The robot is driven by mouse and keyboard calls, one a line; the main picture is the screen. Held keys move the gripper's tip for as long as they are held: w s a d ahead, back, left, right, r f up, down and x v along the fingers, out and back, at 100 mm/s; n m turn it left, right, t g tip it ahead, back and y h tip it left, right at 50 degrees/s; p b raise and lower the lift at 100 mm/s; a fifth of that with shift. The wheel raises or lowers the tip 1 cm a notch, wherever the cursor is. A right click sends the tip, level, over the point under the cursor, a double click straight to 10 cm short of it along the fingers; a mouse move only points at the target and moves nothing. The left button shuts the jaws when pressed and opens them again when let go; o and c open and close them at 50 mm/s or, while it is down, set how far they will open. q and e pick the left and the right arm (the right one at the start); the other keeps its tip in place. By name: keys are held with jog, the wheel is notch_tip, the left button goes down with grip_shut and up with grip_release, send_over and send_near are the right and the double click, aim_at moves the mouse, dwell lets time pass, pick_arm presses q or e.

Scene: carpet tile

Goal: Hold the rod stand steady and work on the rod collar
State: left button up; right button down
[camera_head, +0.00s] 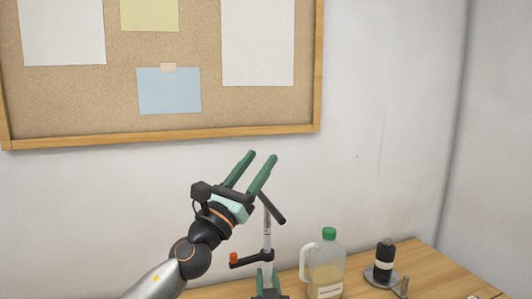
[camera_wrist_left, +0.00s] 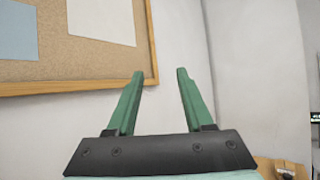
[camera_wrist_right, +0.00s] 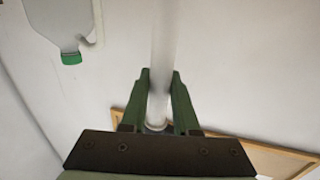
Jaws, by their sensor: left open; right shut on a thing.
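The rod stand (camera_head: 267,222) is an upright pale metal rod in the head view; its base is out of frame. A dark slanted bar (camera_head: 272,209) sits near its top. A dark side arm with an orange knob (camera_head: 233,258) is fixed lower down; this appears to be the rod collar. My right gripper (camera_head: 267,279) is shut on the rod below the collar; the right wrist view shows the rod (camera_wrist_right: 161,45) between its fingers. My left gripper (camera_head: 262,156) is open and empty, above and left of the rod top. The left wrist view shows nothing between its fingers (camera_wrist_left: 160,74).
A jug with a green cap (camera_head: 328,273) stands right of the rod. Farther right is a black cylinder with a pale band (camera_head: 384,263) on a metal base. The wooden table (camera_head: 437,275) reaches the wall. A corkboard (camera_head: 200,136) hangs behind.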

pick_arm(q)
jog(key=shift+w+d+r+m+g+h, duration=0.3)
jog(key=shift+w+r+m+g+h, duration=0.3)
jog(key=shift+g, duration=0.65)
jog(key=shift+w+d+r+m+g+h, duration=0.3)
jog(key=shift+w+m+g, duration=0.4)
jog(key=shift+g, duration=0.5)
jog(key=shift+w+d+r+m+g+h, duration=0.35)
jog(key=shift+m+g, duration=0.45)
jog(key=shift+g, duration=0.45)
jog(key=shift+a, duration=0.1)
